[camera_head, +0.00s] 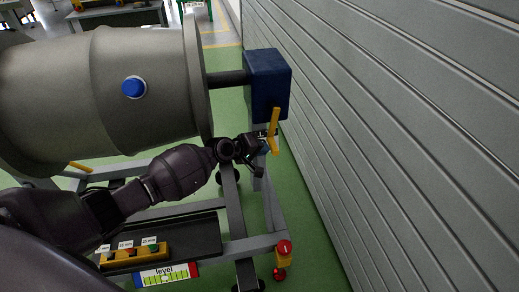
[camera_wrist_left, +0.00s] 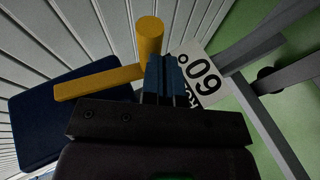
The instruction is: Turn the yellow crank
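My left gripper (camera_head: 266,143) is at the crank's lower end. Its blue fingers (camera_wrist_left: 166,80) are together, right against or just in front of the handle's base; contact is unclear. No handle shows between them. My right gripper is out of view.
A grey slatted wall (camera_head: 400,130) rises close on the right. The large engine casing (camera_head: 110,90) with a blue button (camera_head: 134,87) fills the left.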

